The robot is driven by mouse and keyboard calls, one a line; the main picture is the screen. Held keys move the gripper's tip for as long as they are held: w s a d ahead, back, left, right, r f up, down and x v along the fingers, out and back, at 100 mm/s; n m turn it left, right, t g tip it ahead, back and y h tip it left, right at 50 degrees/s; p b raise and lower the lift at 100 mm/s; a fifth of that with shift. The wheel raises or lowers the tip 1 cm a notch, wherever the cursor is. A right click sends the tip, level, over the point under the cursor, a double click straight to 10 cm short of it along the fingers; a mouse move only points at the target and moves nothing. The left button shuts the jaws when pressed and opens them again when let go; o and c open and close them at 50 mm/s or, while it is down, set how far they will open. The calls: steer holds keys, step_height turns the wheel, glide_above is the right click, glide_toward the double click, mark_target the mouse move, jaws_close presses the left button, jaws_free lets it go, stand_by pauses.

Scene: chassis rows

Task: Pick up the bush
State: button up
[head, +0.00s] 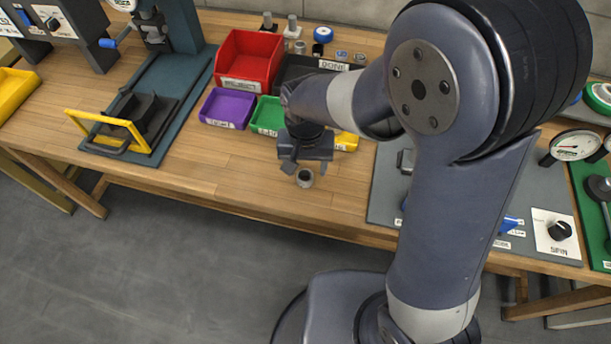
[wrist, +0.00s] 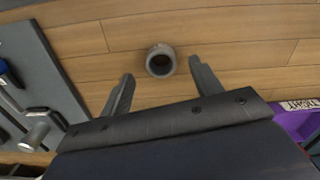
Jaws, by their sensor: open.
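The bush, a short grey hollow cylinder (head: 305,177), stands upright on the bare wooden bench top near the front edge. In the wrist view the bush (wrist: 161,61) shows its dark bore, just beyond and between the fingertips. My gripper (head: 296,165) is above and slightly behind it in the head view. In the wrist view my gripper (wrist: 158,78) is open, with one finger on each side and nothing between them. The fingers do not appear to touch the bush.
Purple (head: 228,108), green (head: 268,115) and red (head: 248,60) bins stand behind. A grey board (head: 386,185) lies to the right. A press with a yellow guard (head: 108,128) stands left. Bench top around the bush is clear. Several small parts stand at the back.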

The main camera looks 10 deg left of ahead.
mark_target(305, 172)
steer(key=shift+w+a+f, duration=0.1)
steer(key=shift+f, duration=1.4)
steer(key=c, duration=1.1)
